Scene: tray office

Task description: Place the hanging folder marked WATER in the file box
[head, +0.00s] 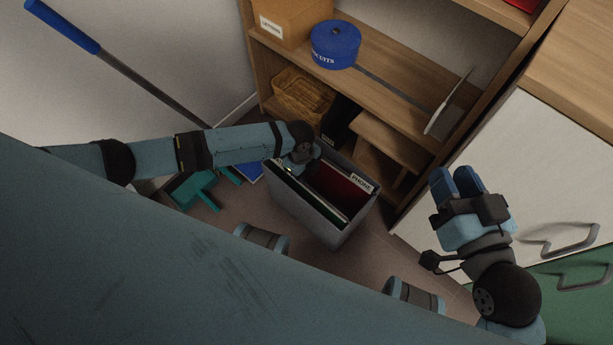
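The grey file box (285,203) stands on the floor in the middle of the head view, open at the top. In it are a red folder (335,182) with a tab reading PHONE, and a dark green folder (290,185) with pale edges near the front-left wall. I can read no WATER label. My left gripper (294,168) is at the box's far-left end, low over the rim and beside the green folder; its fingers are mostly hidden, and I cannot tell whether it grips anything. My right gripper (455,182) is shut and empty, apart from the box at right.
A wooden shelf unit (385,85) stands behind the box, holding a cardboard box (290,20), a blue round tin (335,45) and a wicker basket (300,95). A white-and-green cabinet (540,150) is at right. A teal object (193,190) lies on the floor at left.

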